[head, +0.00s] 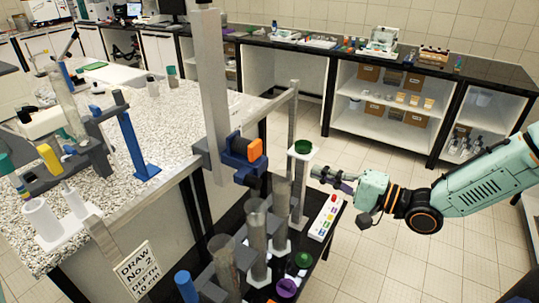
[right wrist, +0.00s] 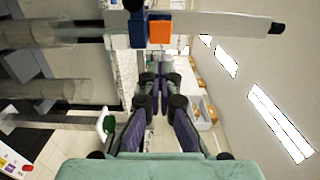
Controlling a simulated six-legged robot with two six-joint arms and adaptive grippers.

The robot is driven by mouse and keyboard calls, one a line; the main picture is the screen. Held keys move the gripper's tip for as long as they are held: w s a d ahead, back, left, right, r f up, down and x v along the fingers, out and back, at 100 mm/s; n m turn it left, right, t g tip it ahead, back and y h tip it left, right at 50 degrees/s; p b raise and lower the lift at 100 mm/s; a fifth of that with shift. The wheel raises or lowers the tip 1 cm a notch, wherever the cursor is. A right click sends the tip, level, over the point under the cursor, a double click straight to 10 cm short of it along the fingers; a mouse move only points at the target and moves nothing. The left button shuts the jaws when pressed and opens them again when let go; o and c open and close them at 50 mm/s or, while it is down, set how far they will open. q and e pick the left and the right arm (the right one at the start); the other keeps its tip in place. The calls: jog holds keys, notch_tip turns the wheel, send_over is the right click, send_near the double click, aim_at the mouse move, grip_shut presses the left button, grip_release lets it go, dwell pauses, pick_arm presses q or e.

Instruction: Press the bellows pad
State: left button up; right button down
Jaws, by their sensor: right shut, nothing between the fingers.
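A dark green round pad (head: 302,148) sits on a white stand at the right end of the bench frame in the head view; I take it for the bellows pad, but cannot be sure. It also shows as a green disc (right wrist: 108,125) left of the fingers in the right wrist view. My right gripper (head: 317,176) comes in from the right, shut and empty, just below and to the right of the green pad in the picture. Its fingertips (right wrist: 154,80) are together in the right wrist view. Whether it touches the stand is unclear. My left gripper is not in view.
Several clear tubes (head: 257,238) stand left of the pad, below a blue and orange block (head: 243,150) on a grey post (head: 211,80). A white panel with coloured buttons (head: 326,217) lies below the gripper. A sign (head: 137,269) hangs at the front. Floor at right is clear.

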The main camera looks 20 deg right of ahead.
jog(key=b, duration=0.3)
send_near(258, 151)
jog(key=shift+x, duration=3.45)
jog(key=shift+w+f, duration=0.1)
jog(key=shift+w, duration=0.05)
